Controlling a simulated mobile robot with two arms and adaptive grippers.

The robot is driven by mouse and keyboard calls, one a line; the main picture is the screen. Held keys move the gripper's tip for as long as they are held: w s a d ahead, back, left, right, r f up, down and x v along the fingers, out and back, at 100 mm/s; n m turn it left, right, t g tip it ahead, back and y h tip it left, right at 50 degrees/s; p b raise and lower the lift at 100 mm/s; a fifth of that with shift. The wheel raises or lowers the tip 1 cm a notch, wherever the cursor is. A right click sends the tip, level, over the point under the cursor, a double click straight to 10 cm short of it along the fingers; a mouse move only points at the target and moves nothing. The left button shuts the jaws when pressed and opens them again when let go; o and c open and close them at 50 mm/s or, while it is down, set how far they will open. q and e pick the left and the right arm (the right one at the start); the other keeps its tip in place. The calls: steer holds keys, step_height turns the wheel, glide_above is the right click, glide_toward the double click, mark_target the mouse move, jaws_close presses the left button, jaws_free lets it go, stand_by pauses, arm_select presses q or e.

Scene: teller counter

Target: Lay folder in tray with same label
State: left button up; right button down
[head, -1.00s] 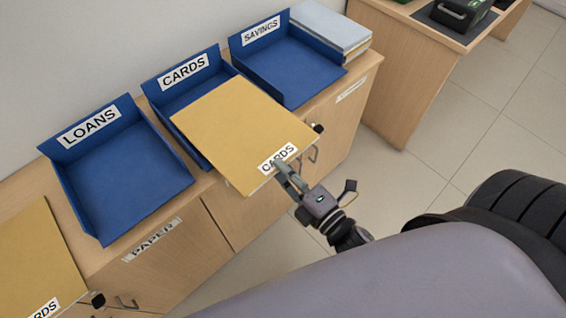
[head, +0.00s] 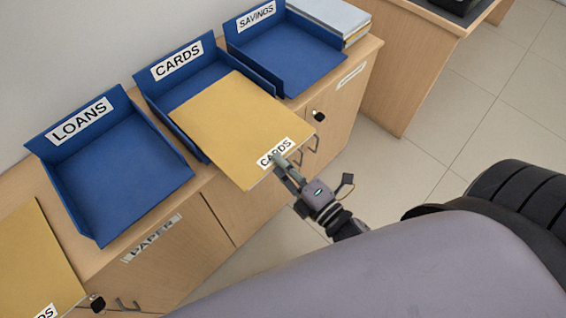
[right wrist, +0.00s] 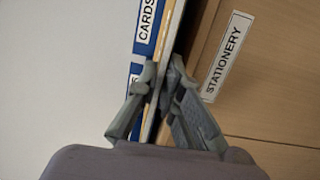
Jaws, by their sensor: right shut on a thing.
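A yellow folder (head: 228,125) labelled CARDS is held by its near edge in my right gripper (head: 283,166), which is shut on it. The folder covers the front part of the blue CARDS tray (head: 176,70); I cannot tell whether it touches the tray. In the right wrist view the gripper (right wrist: 160,85) pinches the folder's edge, seen nearly edge-on. The blue LOANS tray (head: 115,185) on the left and the blue SAVINGS tray (head: 290,60) on the right are empty. My left gripper is not in view.
Another yellow folder (head: 35,260), its label partly cut off, lies at the left end of the wooden cabinet (head: 170,250). A stack of grey-blue binders (head: 335,18) stands beyond the SAVINGS tray. A STATIONERY label (right wrist: 228,55) shows on a cabinet front.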

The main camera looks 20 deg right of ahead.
mark_target(256, 143)
steer(key=x, duration=0.4)
steer(key=shift+a+f+b, duration=0.15)
steer(key=shift+f+b, duration=0.1)
steer(key=shift+b, duration=0.1)
steer(key=shift+a+x, duration=0.2)
steer(key=shift+x, duration=2.35)
steer(key=shift+s+f+b, duration=0.15)
steer(key=shift+f+b, duration=0.3)
steer(key=c, duration=1.7)
jaws_free()
steer(key=shift+o, duration=0.2)
steer(key=shift+s+d, duration=0.1)
steer(key=v, duration=1.1)
steer(key=shift+s, duration=0.4)
